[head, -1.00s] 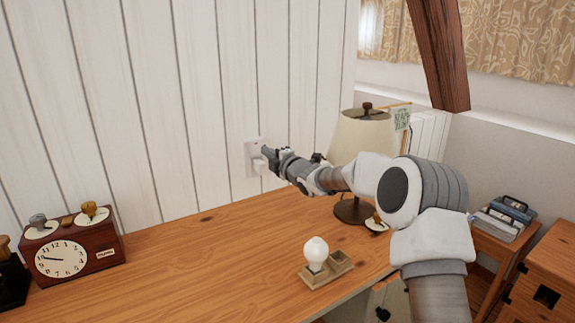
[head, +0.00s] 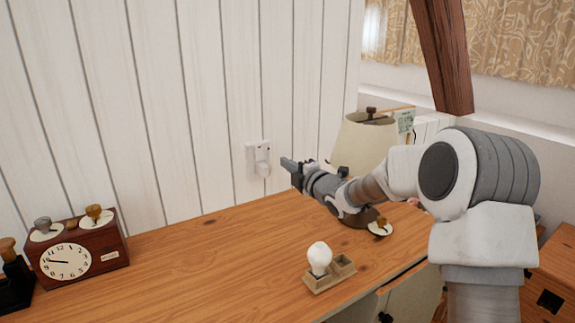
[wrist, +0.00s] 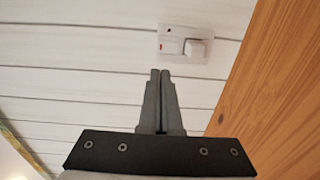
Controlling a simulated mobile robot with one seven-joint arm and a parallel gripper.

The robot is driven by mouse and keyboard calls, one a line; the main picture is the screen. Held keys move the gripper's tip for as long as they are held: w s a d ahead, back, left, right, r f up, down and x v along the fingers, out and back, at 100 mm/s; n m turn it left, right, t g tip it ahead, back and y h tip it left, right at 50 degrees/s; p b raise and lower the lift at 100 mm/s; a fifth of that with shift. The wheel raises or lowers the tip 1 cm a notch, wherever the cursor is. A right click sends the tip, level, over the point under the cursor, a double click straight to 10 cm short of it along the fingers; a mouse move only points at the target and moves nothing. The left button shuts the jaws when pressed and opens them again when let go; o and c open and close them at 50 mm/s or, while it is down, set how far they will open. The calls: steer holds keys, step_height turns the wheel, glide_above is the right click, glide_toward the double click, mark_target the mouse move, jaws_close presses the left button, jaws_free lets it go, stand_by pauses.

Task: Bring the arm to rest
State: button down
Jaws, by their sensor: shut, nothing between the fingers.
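My gripper (head: 286,162) is held above the back of the wooden desk (head: 200,262), in front of the white plank wall. In the wrist view its two fingers (wrist: 160,75) are pressed together with nothing between them. A white wall socket (head: 252,158) with a switch and a white plug (head: 262,160) in it is left of the fingertips in the head view. The socket also shows in the wrist view (wrist: 172,45), just beyond the fingertips. A gap shows between the fingertips and the plug in the head view.
A lamp (head: 362,145) stands behind my forearm, partly hidden by it. A white bulb (head: 319,257) stands in a small tan holder (head: 330,277) on the desk. A chess clock (head: 80,255) sits at the left. A timber brace (head: 441,55) slants at the upper right. The desk's middle is clear.

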steer(key=shift+r, duration=0.1)
steer(key=s+d+r+m+g+h, duration=0.2)
steer(key=s+d+m+h, duration=0.3)
steer(key=s+d+m, duration=0.3)
steer(key=s+d+r+m+g+h, duration=0.1)
steer(key=s+d+r+m+h, duration=0.35)
steer(key=s, duration=0.65)
steer(key=s+d+f+m+g, duration=0.2)
steer(key=s+f+m, duration=0.15)
steer(key=s, duration=0.55)
steer(key=s+d+f+m+g, duration=0.1)
steer(key=s+f+m+g, duration=0.1)
steer(key=s+m, duration=0.5)
steer(key=s+d+f+m+g, duration=0.2)
steer(key=s+f, duration=0.1)
steer(key=s, duration=0.9)
step_height(320, 180, up, 19)
steer(key=p, duration=1.9)
steer(key=shift+w+r, duration=0.2)
steer(key=shift+w, duration=0.15)
